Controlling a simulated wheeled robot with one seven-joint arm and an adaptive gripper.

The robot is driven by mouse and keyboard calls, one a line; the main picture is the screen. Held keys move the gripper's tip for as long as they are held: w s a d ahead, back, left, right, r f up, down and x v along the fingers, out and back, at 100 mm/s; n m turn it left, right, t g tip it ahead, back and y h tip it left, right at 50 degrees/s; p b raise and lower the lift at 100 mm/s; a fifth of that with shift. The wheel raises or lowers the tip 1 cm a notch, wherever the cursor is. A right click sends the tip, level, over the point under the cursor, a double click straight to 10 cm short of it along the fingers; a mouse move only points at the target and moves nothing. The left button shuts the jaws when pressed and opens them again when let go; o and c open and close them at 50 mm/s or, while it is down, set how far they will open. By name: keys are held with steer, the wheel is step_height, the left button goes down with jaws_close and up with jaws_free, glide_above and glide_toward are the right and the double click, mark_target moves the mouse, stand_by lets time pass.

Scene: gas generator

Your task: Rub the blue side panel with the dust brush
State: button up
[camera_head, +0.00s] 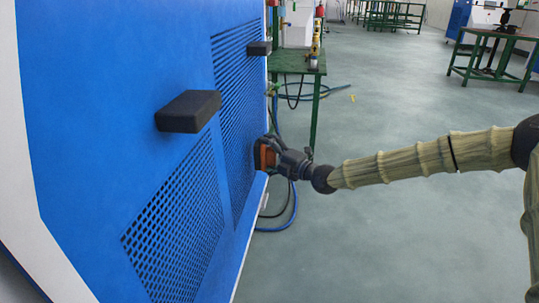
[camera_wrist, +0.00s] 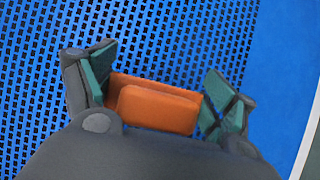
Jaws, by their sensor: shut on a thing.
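The blue side panel (camera_head: 95,100) fills the left of the head view, with perforated vent areas and two black handles. It also fills most of the wrist view (camera_wrist: 270,80), where its perforated part lies behind the brush. My gripper (camera_head: 268,150) is at the panel's far lower edge, shut on the orange dust brush (camera_head: 265,158). In the wrist view the orange brush (camera_wrist: 158,108) sits between my gripper's green-padded fingers (camera_wrist: 155,100). The brush is right in front of the perforated surface. Its bristles are hidden, so I cannot tell whether they touch the panel.
Black handles (camera_head: 188,111) and (camera_head: 259,48) stick out from the panel. A green table (camera_head: 300,62) with equipment stands beyond the panel's far edge. Blue hoses (camera_head: 290,212) lie on the floor near it. The grey floor (camera_head: 400,230) to the right is open.

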steer(key=shift+w+a+p, duration=0.2)
steer(key=shift+a+p, duration=0.45)
steer(key=shift+a, duration=0.4)
stand_by(0.9)
steer(key=w, duration=0.2)
steer(key=w+d, duration=0.1)
steer(key=w, duration=0.1)
steer(key=shift+p, duration=0.3)
steer(key=shift+a+r+p, duration=0.1)
steer(key=shift+a+p, duration=0.05)
steer(key=shift+p, duration=0.4)
steer(key=shift+s, duration=0.2)
steer(key=shift+s+a+p, duration=0.25)
steer(key=shift+s+p, duration=0.7)
steer(key=shift+p, duration=0.1)
steer(key=shift+s+a+p, duration=0.2)
steer(key=shift+s+p, duration=0.7)
steer(key=shift+p, duration=0.15)
